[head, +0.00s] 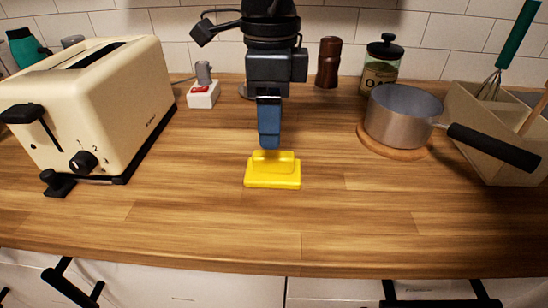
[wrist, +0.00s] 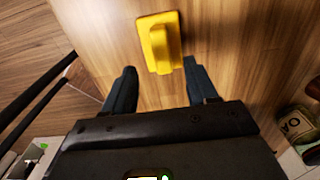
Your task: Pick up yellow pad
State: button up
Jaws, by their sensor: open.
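The yellow pad (head: 272,177) lies on the wooden counter in the middle of the head view, with a raised grip ridge along its top. In the wrist view the yellow pad (wrist: 158,43) sits ahead of the fingertips, near the top edge. My gripper (head: 269,145) points down just above and behind the pad in the head view. Contact with the pad does not show.
A cream toaster (head: 120,115) stands on the left. A saucepan (head: 400,118) rests on a round wooden trivet (head: 365,139) on the right, its handle pointing right. A jar (head: 381,68) and a brown mill (head: 329,62) stand behind. The counter around the pad is clear.

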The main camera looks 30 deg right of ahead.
aim_at(273, 154)
jog(key=f, duration=0.7)
jog(key=shift+d+f, duration=0.2)
jog(key=shift+c, duration=0.2)
jog(key=c, duration=1)
jog(key=shift+r, duration=0.1)
jog(key=shift+r, duration=0.5)
jog(key=r, duration=0.1)
jog(key=s+r, duration=0.1)
jog(key=r, duration=0.1)
jog(key=shift+d+r, duration=0.1)
jog(key=shift+r, duration=0.15)
jog(key=s+r, duration=0.2)
jog(key=s, duration=0.1)
jog(key=s+r, duration=0.2)
jog(key=s, duration=0.2)
jog(key=s+r, duration=0.2)
jog(key=s, duration=0.1)
jog(key=shift+s+d+r, duration=0.2)
jog(key=shift+s+d, duration=0.1)
